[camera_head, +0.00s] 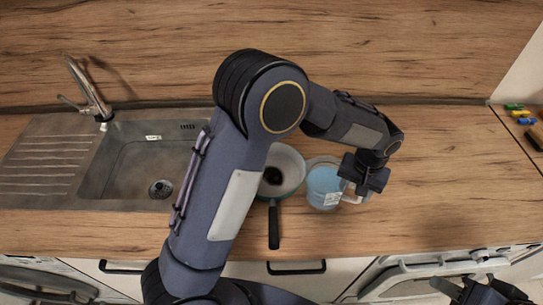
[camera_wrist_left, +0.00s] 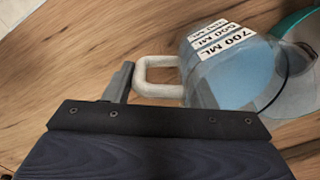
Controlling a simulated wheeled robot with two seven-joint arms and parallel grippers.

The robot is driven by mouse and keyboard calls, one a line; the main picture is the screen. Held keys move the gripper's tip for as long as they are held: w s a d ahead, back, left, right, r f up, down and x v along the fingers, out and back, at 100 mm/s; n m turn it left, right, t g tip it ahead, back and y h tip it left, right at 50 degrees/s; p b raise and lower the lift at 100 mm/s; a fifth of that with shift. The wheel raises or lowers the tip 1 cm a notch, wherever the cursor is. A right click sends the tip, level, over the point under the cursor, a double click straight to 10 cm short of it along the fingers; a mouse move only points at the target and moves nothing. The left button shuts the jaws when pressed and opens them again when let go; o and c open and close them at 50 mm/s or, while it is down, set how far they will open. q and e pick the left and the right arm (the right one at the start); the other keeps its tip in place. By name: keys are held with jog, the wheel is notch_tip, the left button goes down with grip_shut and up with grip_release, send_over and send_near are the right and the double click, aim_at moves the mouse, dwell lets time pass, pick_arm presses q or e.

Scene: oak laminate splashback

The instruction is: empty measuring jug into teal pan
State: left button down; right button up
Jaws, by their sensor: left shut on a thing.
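The measuring jug (camera_head: 323,186) is clear, with blue contents or tint, a white volume label and a pale handle. It is just right of the pan, over the counter; I cannot tell whether it touches the counter. The jug (camera_wrist_left: 235,75) and its handle (camera_wrist_left: 140,78) also show in the wrist view. My left gripper (camera_head: 362,184) is shut on the handle, at the jug's right side. The teal pan (camera_head: 291,162) has a pale inside with a dark patch and a black handle pointing to the front; my arm hides its left part. My right gripper (camera_head: 482,291) is at the bottom right, partly cut off.
A grey sink (camera_head: 130,165) with a tap (camera_head: 88,90) lies to the left. Small coloured items (camera_head: 520,113) are at the far right. The wooden counter (camera_head: 445,170) right of my left gripper is clear. The wooden splashback (camera_head: 400,50) rises behind.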

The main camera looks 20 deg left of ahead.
aim_at(348, 183)
pick_arm(q)
jog(key=shift+a+r+h+p, duration=0.15)
jog(key=shift+a+r+h, duration=0.15)
jog(key=shift+r, duration=0.3)
jog(key=shift+a+r+h+p, duration=0.2)
jog(key=shift+r+h, duration=0.1)
jog(key=shift+r, duration=0.3)
jog(key=shift+a+r+h+p, duration=0.1)
jog(key=shift+a+r+h, duration=0.2)
jog(key=shift+r, duration=0.3)
jog(key=shift+w+a+r+h, duration=0.1)
jog(key=shift+a+r+h, duration=0.3)
jog(key=shift+h, duration=0.1)
jog(key=a+r+h+b, duration=0.2)
jog(key=a+r+h, duration=0.2)
jog(key=a+r, duration=0.1)
jog(key=shift+w+a+r+g+h, duration=0.15)
jog(key=shift+r+g+h, duration=0.1)
jog(key=shift+g+h, duration=0.05)
jog(key=shift+a+b, duration=0.25)
jog(key=shift+b, duration=0.15)
jog(key=shift+a+r+h+b, duration=0.15)
jog(key=shift+a+h+b, duration=0.4)
jog(key=shift+h+b, duration=0.2)
jog(key=shift+w+a+r+h, duration=0.1)
jog(key=shift+a+r+h, duration=0.6)
jog(key=shift+r+h, duration=0.25)
